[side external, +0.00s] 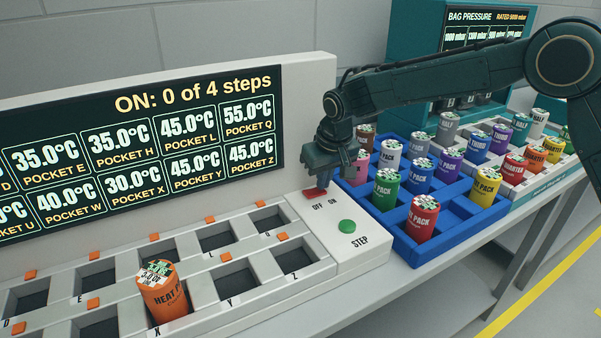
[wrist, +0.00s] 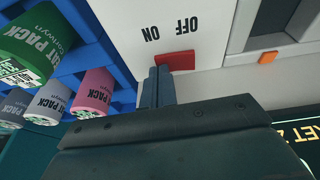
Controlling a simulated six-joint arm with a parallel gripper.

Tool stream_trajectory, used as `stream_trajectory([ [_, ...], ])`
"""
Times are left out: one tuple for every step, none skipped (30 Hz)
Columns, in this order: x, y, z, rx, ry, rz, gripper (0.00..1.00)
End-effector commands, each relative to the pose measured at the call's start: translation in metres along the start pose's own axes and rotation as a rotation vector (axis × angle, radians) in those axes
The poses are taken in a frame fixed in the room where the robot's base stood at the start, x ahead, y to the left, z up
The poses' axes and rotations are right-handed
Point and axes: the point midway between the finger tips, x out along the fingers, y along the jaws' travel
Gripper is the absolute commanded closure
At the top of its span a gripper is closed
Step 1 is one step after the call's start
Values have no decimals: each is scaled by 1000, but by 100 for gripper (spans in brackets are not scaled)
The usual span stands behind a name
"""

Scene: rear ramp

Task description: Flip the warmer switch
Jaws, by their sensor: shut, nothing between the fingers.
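The red warmer switch (side external: 313,193) sits on the pale control panel beside the OFF and ON labels. In the wrist view the red switch (wrist: 178,58) shows just beyond my fingertips, partly hidden by them. My gripper (side external: 324,184) is above the switch, pointing down, with its fingers shut and empty. In the wrist view my gripper (wrist: 160,72) overlaps the switch's edge at the ON side; I cannot tell whether it touches. The warmer's display (side external: 140,140) reads "ON: 0 of 4 steps".
A green STEP button (side external: 347,226) is on the same panel. An orange heat pack (side external: 162,292) stands in the pocket marked X; other visible pockets look empty. A blue crate (side external: 425,252) of several coloured packs stands close right of the panel, near my gripper.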

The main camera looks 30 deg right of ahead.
Motion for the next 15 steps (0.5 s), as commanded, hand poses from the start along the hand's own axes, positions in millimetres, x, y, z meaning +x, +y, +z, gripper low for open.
stream_trajectory([
  [2,1,1,1,-2,1,100],
  [2,1,1,1,-2,1,100],
  [2,1,1,1,-2,1,100],
  [2,1,1,1,-3,2,100],
  [2,1,1,1,-3,2,100],
  [2,1,1,1,-3,2,100],
  [2,1,1,1,-3,2,100],
  [2,1,1,1,-3,2,100],
  [2,0,1,1,-4,2,100],
  [2,0,1,1,-4,2,100],
  [1,-1,1,1,-4,2,100],
  [1,-2,1,0,-4,2,100],
  [1,-2,1,0,-4,2,100],
  [0,-3,1,0,-4,1,100],
  [0,-4,0,0,-4,1,100],
])
